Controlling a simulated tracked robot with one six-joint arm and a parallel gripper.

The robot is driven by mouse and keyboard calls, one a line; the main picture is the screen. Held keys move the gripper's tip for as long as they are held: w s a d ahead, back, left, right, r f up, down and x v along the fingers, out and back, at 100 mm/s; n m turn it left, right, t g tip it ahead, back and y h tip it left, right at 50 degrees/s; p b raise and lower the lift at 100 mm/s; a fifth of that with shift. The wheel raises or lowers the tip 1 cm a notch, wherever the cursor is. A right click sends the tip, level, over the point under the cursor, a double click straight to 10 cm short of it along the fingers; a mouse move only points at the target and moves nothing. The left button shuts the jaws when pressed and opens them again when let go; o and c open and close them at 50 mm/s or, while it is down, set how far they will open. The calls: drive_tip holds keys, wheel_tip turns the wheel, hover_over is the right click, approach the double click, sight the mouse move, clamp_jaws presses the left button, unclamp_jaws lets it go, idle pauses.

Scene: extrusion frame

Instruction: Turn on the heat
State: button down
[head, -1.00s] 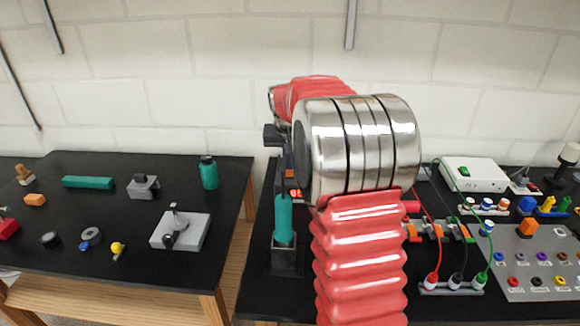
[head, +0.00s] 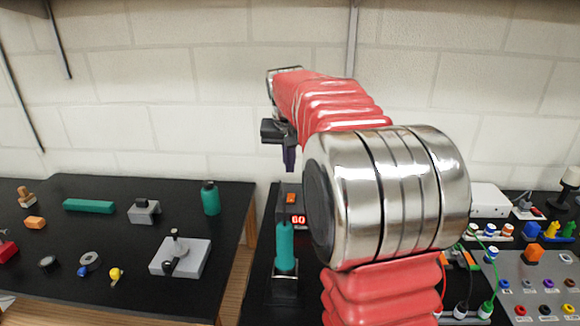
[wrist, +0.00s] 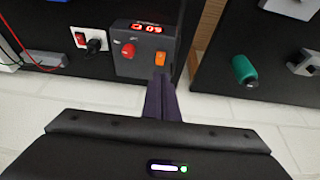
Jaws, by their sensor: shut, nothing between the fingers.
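A dark control box (wrist: 132,65) stands on the right-hand black bench. In the head view the fingers (head: 289,158) are above the switch, with a visible gap. A teal-handled tool (head: 285,246) stands upright in a dark holder in front of the box.
A red switch (wrist: 80,39) with a black plug beside it is near the box. Coloured leads and a grey socket panel (head: 541,283) are at the right. The left bench (head: 118,219) holds several loose parts, with a gap between benches. My arm hides part of the right bench.

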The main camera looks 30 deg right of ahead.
sight(292, 194)
drive_tip(key=shift+w+d+r, duration=0.15)
drive_tip(key=shift+w+d, duration=0.3)
drive_tip(key=shift+w, duration=0.3)
drive_tip(key=x, duration=1.4)
drive_tip(key=shift+s, duration=0.1)
drive_tip(key=shift+a, duration=0.15)
drive_tip(key=shift+d, duration=0.2)
